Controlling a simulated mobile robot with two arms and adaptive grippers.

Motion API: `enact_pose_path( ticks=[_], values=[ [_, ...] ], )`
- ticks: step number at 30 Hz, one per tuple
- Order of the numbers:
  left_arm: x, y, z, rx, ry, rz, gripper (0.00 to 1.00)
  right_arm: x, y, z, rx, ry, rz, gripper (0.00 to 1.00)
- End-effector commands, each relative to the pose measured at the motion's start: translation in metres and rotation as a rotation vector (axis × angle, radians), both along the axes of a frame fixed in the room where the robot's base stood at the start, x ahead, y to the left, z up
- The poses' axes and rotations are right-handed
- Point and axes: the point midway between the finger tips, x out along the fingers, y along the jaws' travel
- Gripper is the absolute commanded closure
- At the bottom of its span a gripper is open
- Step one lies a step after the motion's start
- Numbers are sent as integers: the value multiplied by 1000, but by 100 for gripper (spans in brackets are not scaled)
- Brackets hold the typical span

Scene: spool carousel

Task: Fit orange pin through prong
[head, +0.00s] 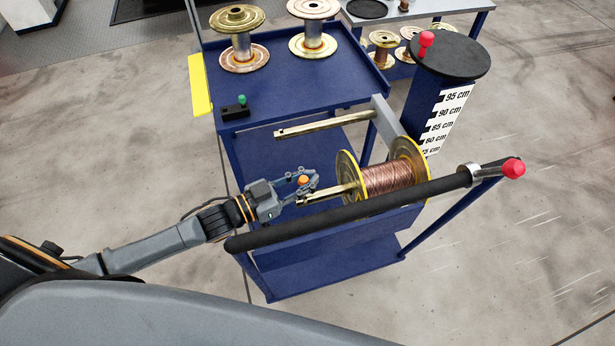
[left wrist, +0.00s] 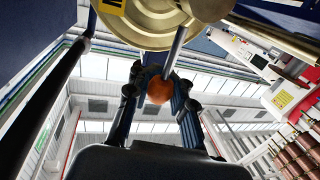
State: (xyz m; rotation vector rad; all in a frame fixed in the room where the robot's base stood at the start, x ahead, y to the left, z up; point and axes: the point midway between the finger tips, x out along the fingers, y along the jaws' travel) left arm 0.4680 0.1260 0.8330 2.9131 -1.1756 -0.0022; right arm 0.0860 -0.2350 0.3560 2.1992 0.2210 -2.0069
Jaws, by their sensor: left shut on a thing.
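My left gripper (head: 305,183) is shut on the orange pin, whose round orange head (head: 303,180) shows between the fingers; the orange head also shows in the left wrist view (left wrist: 160,89). It is at the free end of the lower prong (head: 326,191), which carries a spool of copper wire (head: 388,178) with yellow-rimmed flanges. The fingers hide the pin's shaft and the prong's hole, so I cannot tell whether the pin is in it. In the left wrist view the prong (left wrist: 177,48) runs from the spool flange (left wrist: 145,25) down to the orange head. My right gripper is not in view.
An empty upper prong (head: 322,125) lies behind the gripper. A black handlebar (head: 350,211) crosses in front, close below the gripper. A blue cart (head: 330,90) carries two empty spools (head: 239,38) and a small block with a green pin (head: 238,107). A measuring post (head: 448,108) stands at right.

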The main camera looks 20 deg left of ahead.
Motion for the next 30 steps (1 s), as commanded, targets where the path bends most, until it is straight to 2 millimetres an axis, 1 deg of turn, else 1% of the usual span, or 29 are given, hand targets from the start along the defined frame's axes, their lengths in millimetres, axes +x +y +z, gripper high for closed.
enact_pose_path(
  ticks=[3, 14, 30],
  values=[
    [0, 0, 1, -1, -1, 0, 100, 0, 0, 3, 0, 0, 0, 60],
    [0, 0, -1, -1, -1, 0, 100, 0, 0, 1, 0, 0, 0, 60],
    [0, 0, -15, -1, -1, 0, 100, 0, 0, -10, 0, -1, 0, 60]
  ],
)
